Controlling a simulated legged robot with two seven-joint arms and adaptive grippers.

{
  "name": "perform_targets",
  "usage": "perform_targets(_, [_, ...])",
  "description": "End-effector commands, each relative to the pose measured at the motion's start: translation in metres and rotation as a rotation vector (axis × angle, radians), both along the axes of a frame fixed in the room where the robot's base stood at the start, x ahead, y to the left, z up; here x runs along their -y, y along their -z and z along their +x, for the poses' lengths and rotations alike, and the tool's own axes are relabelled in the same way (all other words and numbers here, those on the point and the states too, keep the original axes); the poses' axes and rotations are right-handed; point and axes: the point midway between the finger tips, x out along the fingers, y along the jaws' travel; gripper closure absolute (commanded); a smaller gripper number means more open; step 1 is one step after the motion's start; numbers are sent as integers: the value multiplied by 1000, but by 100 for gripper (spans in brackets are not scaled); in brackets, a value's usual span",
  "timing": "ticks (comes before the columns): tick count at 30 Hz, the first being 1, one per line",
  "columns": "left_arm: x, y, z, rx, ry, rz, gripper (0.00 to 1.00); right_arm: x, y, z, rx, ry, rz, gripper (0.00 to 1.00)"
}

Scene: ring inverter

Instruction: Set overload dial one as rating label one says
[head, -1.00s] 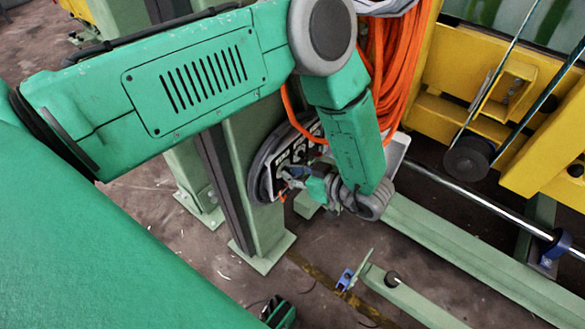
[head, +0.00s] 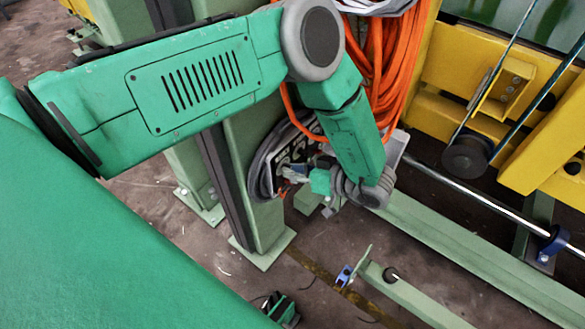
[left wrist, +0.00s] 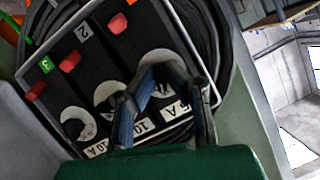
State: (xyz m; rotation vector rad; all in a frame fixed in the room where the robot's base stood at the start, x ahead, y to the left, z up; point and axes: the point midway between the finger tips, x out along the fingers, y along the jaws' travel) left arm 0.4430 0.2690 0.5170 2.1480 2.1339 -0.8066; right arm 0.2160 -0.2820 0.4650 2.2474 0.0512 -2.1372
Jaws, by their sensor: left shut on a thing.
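The black overload panel (left wrist: 75,80) fills the left wrist view, with three slanted columns. The left and middle ones are numbered 3 and 2; the right column's number is out of view. Each column has a red button and a pale dial. My left gripper (left wrist: 166,76) is shut on the right-hand dial, overload dial one (left wrist: 163,56), and its fingers hide much of it. Rating label one (left wrist: 179,111) is partly covered; only an "A" reads clearly. In the head view my left gripper (head: 290,174) is at the panel (head: 298,150) on the post.
The green post (head: 258,210) carries the panel, with orange cable (head: 385,75) hanging beside it. A yellow frame (head: 545,125) stands at the right. A green floor beam (head: 450,250) and a small bracket with a blue part (head: 345,275) lie below.

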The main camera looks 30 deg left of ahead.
Motion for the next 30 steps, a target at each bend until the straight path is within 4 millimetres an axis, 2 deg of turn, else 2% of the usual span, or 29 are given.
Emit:
perform_targets(1, [-1, -1, 3, 8, 3, 1, 100, 0, 0, 0, 0, 0, 0, 60])
perform_targets(3, [-1, -1, 3, 8, 3, 1, 74, 0, 0, 0, 0, 0, 0, 60])
perform_targets(4, [-1, -1, 3, 7, 2, 2, 72, 0, 0, 0, 0, 0, 0, 60])
perform_targets(13, [1, -1, 1, 5, 2, 1, 72, 0, 0, -1, 2, 0, 0, 60])
perform_targets(17, [10, -4, 2, 5, 3, 1, 72, 0, -1, -2, 3, 0, 0, 60])
perform_targets(30, [91, -34, 8, 7, 3, 0, 72, 0, -1, -1, 3, 0, 0, 60])
